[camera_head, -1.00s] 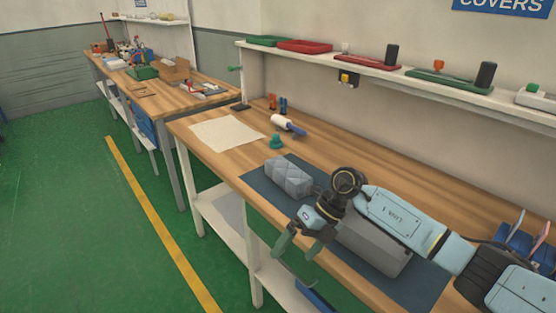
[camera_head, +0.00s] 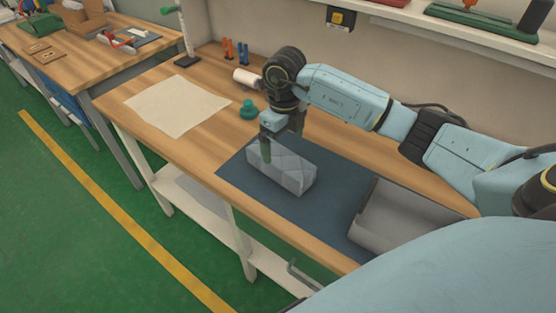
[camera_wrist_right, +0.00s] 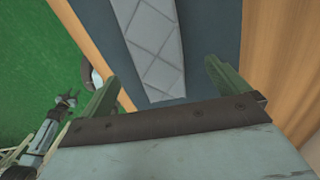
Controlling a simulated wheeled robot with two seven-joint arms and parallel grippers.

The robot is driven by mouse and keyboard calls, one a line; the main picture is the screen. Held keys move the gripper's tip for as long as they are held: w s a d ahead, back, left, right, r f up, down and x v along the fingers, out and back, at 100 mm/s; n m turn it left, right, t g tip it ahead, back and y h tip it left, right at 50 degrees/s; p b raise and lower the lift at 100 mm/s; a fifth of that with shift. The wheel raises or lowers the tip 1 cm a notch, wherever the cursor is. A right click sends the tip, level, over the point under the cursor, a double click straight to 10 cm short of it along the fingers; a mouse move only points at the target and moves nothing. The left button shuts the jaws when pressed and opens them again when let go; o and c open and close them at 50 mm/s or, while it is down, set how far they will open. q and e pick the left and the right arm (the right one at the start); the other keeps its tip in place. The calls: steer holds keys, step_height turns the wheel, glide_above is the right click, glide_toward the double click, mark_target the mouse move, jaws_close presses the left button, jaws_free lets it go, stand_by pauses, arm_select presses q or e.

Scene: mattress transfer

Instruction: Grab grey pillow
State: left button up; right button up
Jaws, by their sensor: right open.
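The grey pillow (camera_head: 290,172), a quilted block with a diamond pattern, lies on the dark blue mat (camera_head: 328,190) on the workbench. My right gripper (camera_head: 281,142) is open and points down at the pillow's far part, with one finger in front of its near side. The other finger is partly hidden. In the right wrist view, the pillow (camera_wrist_right: 153,48) lies between the lines of the two spread fingers of the right gripper (camera_wrist_right: 163,80). Contact cannot be told. My left gripper is not in the head view; an arm part at the wrist view's lower left may be it.
A grey box-like piece (camera_head: 405,218) stands on the mat to the right of the pillow. A cream cloth (camera_head: 176,106), a green knob-like item (camera_head: 249,110) and a white roller (camera_head: 246,78) lie further left. A shelf (camera_head: 430,27) runs along the wall.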

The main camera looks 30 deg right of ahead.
mark_target(280, 156)
step_height(280, 156, down, 3)
steer(key=shift+w+r, duration=0.1)
steer(key=shift+a+f, duration=0.1)
steer(key=shift+f, duration=0.4)
steer(key=f, duration=0.3)
steer(key=shift+w+a+f, duration=0.2)
steer(key=shift+f, duration=0.7)
steer(key=shift+c, duration=0.8)
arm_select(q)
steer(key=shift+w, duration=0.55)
arm_select(e)
steer(key=c, duration=1)
